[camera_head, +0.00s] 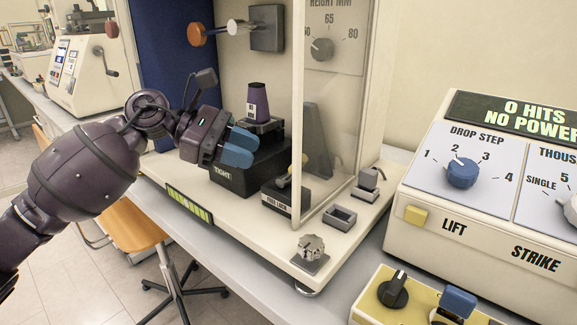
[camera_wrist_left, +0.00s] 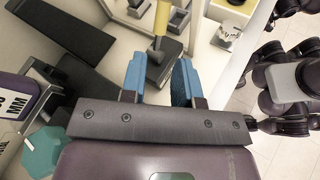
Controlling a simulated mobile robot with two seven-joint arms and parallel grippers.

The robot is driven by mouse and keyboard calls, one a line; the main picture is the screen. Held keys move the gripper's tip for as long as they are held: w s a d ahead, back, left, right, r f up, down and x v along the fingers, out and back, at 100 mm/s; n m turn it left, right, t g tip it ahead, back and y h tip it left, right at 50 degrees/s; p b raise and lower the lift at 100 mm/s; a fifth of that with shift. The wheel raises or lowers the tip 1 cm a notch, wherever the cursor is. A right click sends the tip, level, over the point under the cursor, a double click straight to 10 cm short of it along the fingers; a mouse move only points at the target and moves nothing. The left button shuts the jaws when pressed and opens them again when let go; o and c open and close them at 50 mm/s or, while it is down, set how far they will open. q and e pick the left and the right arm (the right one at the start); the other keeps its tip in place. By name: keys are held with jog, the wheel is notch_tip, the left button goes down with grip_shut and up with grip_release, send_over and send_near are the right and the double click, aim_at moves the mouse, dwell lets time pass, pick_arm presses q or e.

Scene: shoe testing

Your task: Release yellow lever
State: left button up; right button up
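The yellow lever (camera_head: 299,164) rises at a tilt from a dark block labelled as a foot lock (camera_head: 276,199), at the open front of the cream test machine. In the left wrist view the lever (camera_wrist_left: 161,18) shows at the top, with its dark base (camera_wrist_left: 168,66) beyond the fingertips. My left gripper (camera_head: 239,147) is to the left of the lever, in front of the dark "TIGHT" block. Its two blue fingers (camera_wrist_left: 160,80) are apart, with nothing held between them. The lever appears clear of the fingers.
A purple piece (camera_head: 258,103) stands on the dark TIGHT block (camera_head: 236,180) behind my gripper. A clear panel (camera_head: 332,130) stands to the lever's right. A silver knob (camera_head: 312,247) sits at the front corner. A control box (camera_head: 480,180) stands at right.

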aim_at(290, 167)
pick_arm(q)
jog(key=x, duration=0.8)
grip_shut()
